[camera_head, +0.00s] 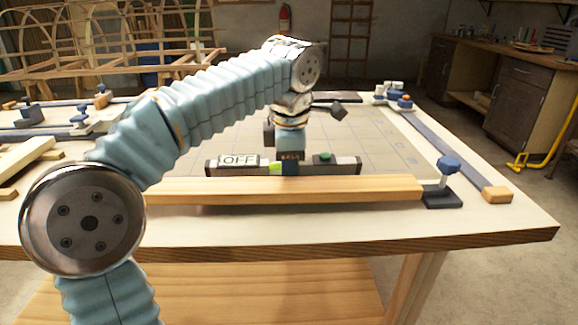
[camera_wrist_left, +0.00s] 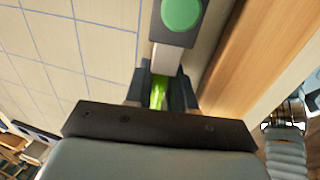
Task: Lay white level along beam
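The level (camera_head: 225,163) is a bar with dark ends, a white panel marked OFF, a yellow-green vial and a green button. It stands just behind the wooden beam (camera_head: 330,189), roughly parallel to it. My left gripper (camera_head: 289,167) points down onto the level's middle. In the left wrist view the fingers (camera_wrist_left: 160,92) are on both sides of the level at its green vial, closed on it. The level's green-button end (camera_wrist_left: 182,22) runs beside the beam (camera_wrist_left: 262,45). I cannot tell whether the level is lifted or touches the board. My right gripper is not seen.
A blue-knobbed clamp (camera_head: 443,182) stands at the beam's right end. A grey rail with a wooden block (camera_head: 497,194) lies along the right side of the table (camera_head: 480,225). More clamps (camera_head: 82,120) and wood pieces lie at left. The gridded board (camera_head: 385,150) behind the level is mostly clear.

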